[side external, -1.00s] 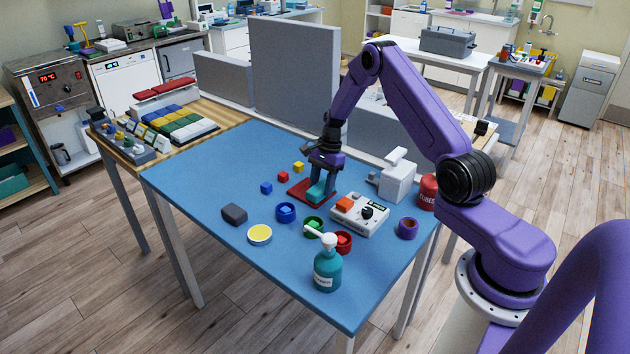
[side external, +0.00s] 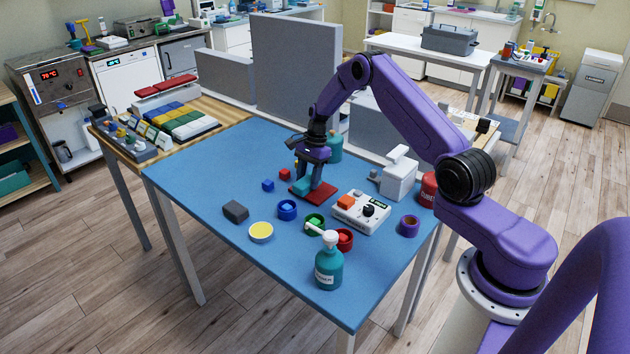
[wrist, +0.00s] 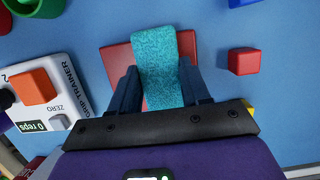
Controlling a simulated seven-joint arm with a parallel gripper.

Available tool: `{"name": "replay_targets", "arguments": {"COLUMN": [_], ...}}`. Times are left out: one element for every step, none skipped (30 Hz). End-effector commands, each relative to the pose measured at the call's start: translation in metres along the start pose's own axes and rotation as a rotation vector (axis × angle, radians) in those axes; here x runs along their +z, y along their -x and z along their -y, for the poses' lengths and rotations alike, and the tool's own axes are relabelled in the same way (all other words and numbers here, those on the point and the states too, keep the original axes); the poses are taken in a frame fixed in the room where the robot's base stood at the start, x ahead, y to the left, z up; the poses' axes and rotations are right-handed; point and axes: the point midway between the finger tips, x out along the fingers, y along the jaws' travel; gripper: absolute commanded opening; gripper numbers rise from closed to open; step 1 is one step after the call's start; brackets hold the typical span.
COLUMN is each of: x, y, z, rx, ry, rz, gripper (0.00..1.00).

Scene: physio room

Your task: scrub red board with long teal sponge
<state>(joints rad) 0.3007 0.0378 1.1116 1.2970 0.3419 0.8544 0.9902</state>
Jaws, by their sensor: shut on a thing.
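The red board (side external: 322,194) lies flat on the blue table. The long teal sponge (side external: 301,186) is on the left part of the board in the side view. My gripper (side external: 307,180) is shut on the sponge and points down over the board. In the wrist view, the teal sponge (wrist: 158,65) sits between my two dark fingers (wrist: 160,90). The red board (wrist: 118,60) shows beneath it, and the sponge's far end reaches past the board's edge. I cannot tell how firmly the sponge presses on the board.
The white grip trainer (side external: 361,212) stands right of the board. A red cube (side external: 285,174) and a blue cube (side external: 268,185) lie to its left.

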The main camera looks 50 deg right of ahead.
Motion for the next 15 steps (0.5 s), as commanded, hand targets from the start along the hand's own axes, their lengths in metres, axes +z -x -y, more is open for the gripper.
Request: {"name": "replay_targets", "arguments": {"x": [0.000, 0.000, 0.000, 0.000, 0.000, 0.000, 0.000, 0.000, -0.001, 0.000, 0.000, 0.000, 0.000, 0.000, 0.000], "y": [-0.001, -0.001, -0.001, -0.001, -0.001, -0.001, -0.001, -0.001, -0.001, -0.001, -0.001, -0.001, -0.001, -0.001, -0.001], "z": [0.005, 0.008, 0.011, 0.014, 0.017, 0.020, 0.021, 0.023, 0.025, 0.027, 0.029, 0.031, 0.033, 0.035, 0.037], "rx": [0.000, -0.001, -0.001, -0.001, -0.001, 0.000, 0.000, 0.000, -0.001, 0.000, 0.000, 0.000, -0.001, 0.000, 0.000], "ry": [0.001, 0.001, 0.000, 0.000, 0.000, 0.000, 0.000, 0.000, 0.000, -0.001, 0.000, 0.000, 0.001, 0.001, 0.001], "rz": [0.000, 0.000, 0.000, 0.000, -0.001, -0.001, 0.000, 0.000, -0.001, 0.000, 0.000, 0.000, -0.001, 0.000, 0.000], "gripper": [0.18, 0.18, 0.18, 0.18, 0.18, 0.18, 0.18, 0.18, 0.18, 0.18, 0.18, 0.18, 0.18, 0.18, 0.18]}}
